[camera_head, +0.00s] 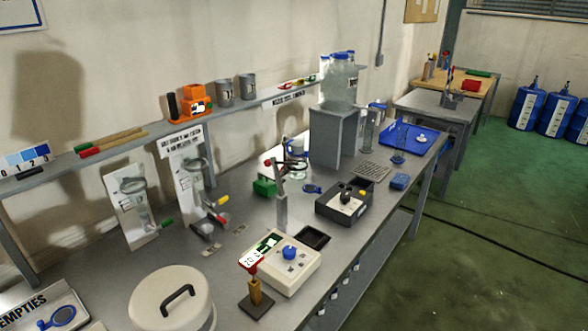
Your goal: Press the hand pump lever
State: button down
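A grey upright post (282,208) stands near the middle of the bench. A dark arm with a red ball knob (267,162) is at its top and looks like a lever, but I cannot tell for sure that this is the hand pump. The knob is raised well above the bench top. A green block (264,187) sits just left of the post. My gripper is not in view, and nothing is seen touching the knob.
A beige control box (302,272) with a blue knob and a red tag on a stand (257,290) are in front. A black-topped box (344,203) is to the right. Glassware on white panels (117,190) stands left. A lidded pot (171,300) is at the near edge.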

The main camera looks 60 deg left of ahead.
aim_at(266, 175)
jog(key=z, duration=0.05)
jog(key=i, duration=2.3)
jog(key=u, duration=3.1)
